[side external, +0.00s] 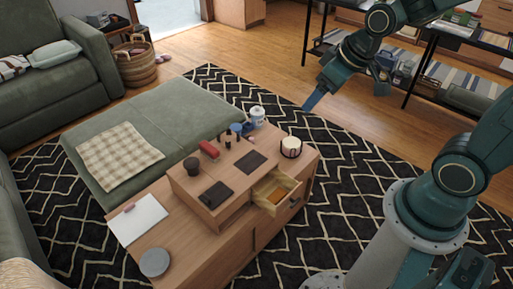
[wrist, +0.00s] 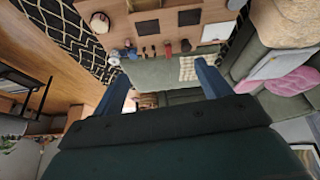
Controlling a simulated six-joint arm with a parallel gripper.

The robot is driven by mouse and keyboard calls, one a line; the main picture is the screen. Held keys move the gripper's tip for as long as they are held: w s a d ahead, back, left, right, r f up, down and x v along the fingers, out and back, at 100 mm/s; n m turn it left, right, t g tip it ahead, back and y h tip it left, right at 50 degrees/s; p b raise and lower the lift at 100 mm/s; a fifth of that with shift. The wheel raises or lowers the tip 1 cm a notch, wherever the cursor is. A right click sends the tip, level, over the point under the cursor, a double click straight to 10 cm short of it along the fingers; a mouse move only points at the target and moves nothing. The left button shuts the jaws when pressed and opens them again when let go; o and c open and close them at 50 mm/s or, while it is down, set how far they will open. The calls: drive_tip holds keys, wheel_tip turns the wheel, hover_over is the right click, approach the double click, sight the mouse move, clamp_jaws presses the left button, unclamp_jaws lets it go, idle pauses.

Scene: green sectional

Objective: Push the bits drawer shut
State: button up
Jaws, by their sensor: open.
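The bits drawer (side external: 275,191) is a light wooden drawer pulled partly out of the small wooden chest (side external: 235,200), with a dark handle on its front and something orange-brown inside. My gripper (side external: 314,101) is in the air above the rug, behind and to the right of the chest, apart from the drawer. Its two blue fingers stand wide apart with nothing between them in the wrist view (wrist: 162,84). The drawer cannot be made out for sure in the wrist view.
A red object (side external: 209,149), a dark tray (side external: 216,194) and a white-blue canister (side external: 257,116) are also there. The patterned rug (side external: 345,185) right of the chest is clear.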

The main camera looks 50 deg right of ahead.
drive_tip(key=d+x, duration=0.2)
drive_tip(key=x, duration=0.9)
hover_over(296, 202)
wheel_tip(296, 202, down, 19)
drive_tip(key=s+f+m, duration=0.1)
drive_tip(key=s+f, duration=0.5)
drive_tip(key=f, duration=0.2)
drive_tip(key=shift+f+g, duration=0.3)
drive_tip(key=shift+f, duration=0.05)
drive_tip(key=shift+f, duration=0.1)
drive_tip(key=shift+x, duration=6.8)
drive_tip(key=shift+d, duration=0.15)
drive_tip(key=shift+s, duration=0.1)
